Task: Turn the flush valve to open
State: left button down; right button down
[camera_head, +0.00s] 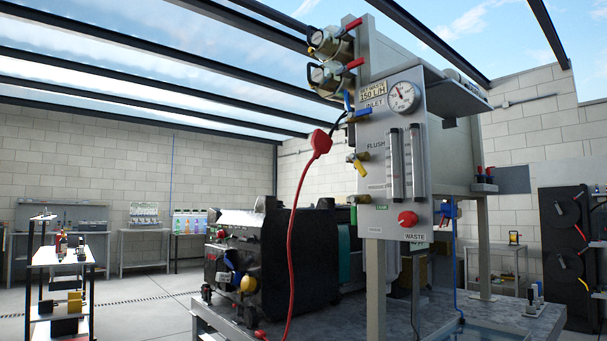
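A grey upright panel (384,225) stands on a bench right of centre. The flush valve (359,158) sits on the panel's left edge, just below the printed FLUSH label (376,146). Its yellow handle points down and slightly right. I cannot tell from this view whether that is open or closed. Neither of my grippers is in view.
Above the flush valve are a blue-handled valve (358,114) and a pressure gauge (402,97). Two clear flow tubes (394,165) and a red knob (407,218) are on the panel. A red hose (292,245) hangs to its left. Open floor (140,310) lies left of the bench.

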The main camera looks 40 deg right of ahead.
aim_at(357, 162)
jog(key=u, duration=0.3)
jog(key=i, duration=0.9)
jog(key=z, duration=0.75)
jog(key=i, duration=0.7)
jog(key=z, duration=0.75)
